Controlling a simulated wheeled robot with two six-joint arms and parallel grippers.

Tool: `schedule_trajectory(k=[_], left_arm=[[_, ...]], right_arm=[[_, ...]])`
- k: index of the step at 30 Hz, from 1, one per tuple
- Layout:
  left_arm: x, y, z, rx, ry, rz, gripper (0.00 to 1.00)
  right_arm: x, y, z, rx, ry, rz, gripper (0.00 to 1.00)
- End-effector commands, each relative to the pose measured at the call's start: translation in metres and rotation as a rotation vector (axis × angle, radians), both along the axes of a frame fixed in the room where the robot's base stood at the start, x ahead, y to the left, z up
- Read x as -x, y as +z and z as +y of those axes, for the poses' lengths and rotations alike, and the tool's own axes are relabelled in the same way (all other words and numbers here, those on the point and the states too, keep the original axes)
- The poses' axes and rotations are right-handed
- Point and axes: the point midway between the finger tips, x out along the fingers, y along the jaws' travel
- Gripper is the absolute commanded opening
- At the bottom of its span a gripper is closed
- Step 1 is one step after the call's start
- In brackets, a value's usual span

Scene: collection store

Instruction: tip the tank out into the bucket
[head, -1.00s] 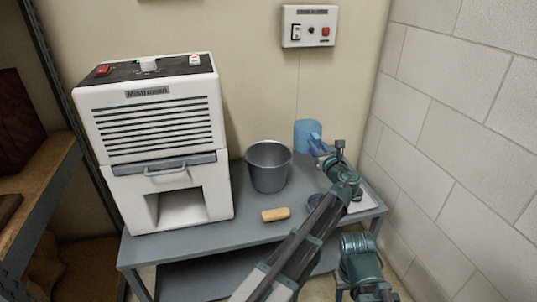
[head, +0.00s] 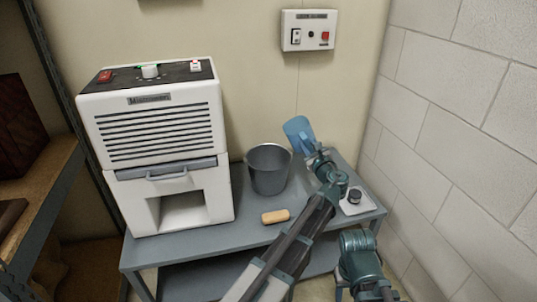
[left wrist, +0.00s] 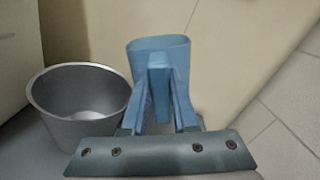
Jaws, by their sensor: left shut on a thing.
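The blue, see-through tank (head: 298,131) is held up above the bench, just right of the bucket's rim, with its top leaning left. My left gripper (head: 317,157) is shut on it from the lower right. In the left wrist view, the tank (left wrist: 174,48) stands out beyond the fingers (left wrist: 159,112), its handle between them. The grey metal bucket (head: 268,172) stands upright on the bench. It also shows in the left wrist view (left wrist: 75,100), left of the tank and apart from it. I cannot tell whether water is in either.
A white slatted machine (head: 155,140) stands left of the bucket. A tan block (head: 276,216) lies in front of it on the grey bench (head: 236,232). A white tray (head: 364,203) with a dark knob sits at the right end. A switch box (head: 308,31) hangs above.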

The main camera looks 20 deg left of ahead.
Motion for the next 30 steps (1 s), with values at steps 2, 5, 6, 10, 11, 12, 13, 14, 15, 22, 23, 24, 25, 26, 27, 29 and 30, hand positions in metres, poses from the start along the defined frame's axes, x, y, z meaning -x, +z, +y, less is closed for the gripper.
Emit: schedule_trajectory(k=[2, 5, 6, 10, 11, 12, 13, 14, 15, 22, 23, 24, 25, 26, 27, 29, 30], left_arm=[[0.004, 0.006, 0.004, 0.038, 0.000, -0.027, 0.00], [0.008, 0.009, 0.010, 0.093, 0.001, -0.063, 0.00], [0.009, 0.011, 0.012, 0.113, 0.001, -0.077, 0.00], [0.014, 0.015, 0.019, 0.183, 0.001, -0.124, 0.00], [0.013, 0.011, 0.019, 0.200, 0.000, -0.136, 0.00], [0.013, 0.008, 0.019, 0.221, 0.000, -0.150, 0.00], [0.014, 0.007, 0.020, 0.237, 0.000, -0.160, 0.00], [0.014, 0.006, 0.021, 0.254, -0.001, -0.171, 0.00], [0.015, 0.005, 0.022, 0.275, -0.001, -0.186, 0.00], [0.017, -0.001, 0.024, 0.398, 0.000, -0.270, 0.00], [0.017, -0.002, 0.024, 0.415, 0.000, -0.281, 0.00], [0.017, -0.003, 0.025, 0.437, 0.000, -0.296, 0.00], [0.017, -0.004, 0.025, 0.452, 0.000, -0.306, 0.00], [0.018, -0.005, 0.026, 0.469, 0.000, -0.317, 0.00], [0.018, -0.006, 0.026, 0.490, 0.000, -0.332, 0.00], [0.019, -0.008, 0.027, 0.522, 0.000, -0.354, 0.00], [0.019, -0.009, 0.028, 0.544, 0.000, -0.368, 0.00]], right_arm=[[0.000, 0.006, 0.000, 0.000, 0.001, 0.000, 0.50], [0.000, 0.009, 0.000, 0.000, 0.002, 0.000, 0.50], [0.000, 0.011, 0.000, 0.000, 0.002, 0.000, 0.50], [0.000, 0.015, 0.000, 0.000, 0.003, 0.000, 0.50], [0.000, 0.011, 0.000, 0.000, 0.003, 0.000, 0.50], [0.000, 0.008, 0.000, 0.000, 0.003, 0.000, 0.50], [0.000, 0.007, 0.000, 0.000, 0.003, 0.000, 0.50], [0.000, 0.006, 0.000, 0.000, 0.002, 0.000, 0.50], [0.000, 0.005, 0.000, 0.000, 0.002, 0.000, 0.50], [0.000, -0.001, 0.000, 0.000, 0.000, 0.000, 0.50], [0.000, -0.002, 0.000, 0.000, 0.000, 0.000, 0.50], [0.000, -0.003, 0.000, 0.000, 0.000, 0.000, 0.50], [0.000, -0.004, 0.000, 0.000, 0.000, 0.000, 0.50], [0.000, -0.005, 0.000, 0.000, -0.001, 0.000, 0.50], [0.000, -0.006, 0.000, 0.000, -0.001, 0.000, 0.50], [0.000, -0.008, 0.000, 0.000, -0.002, 0.000, 0.50], [0.000, -0.010, 0.000, 0.000, -0.002, 0.000, 0.50]])
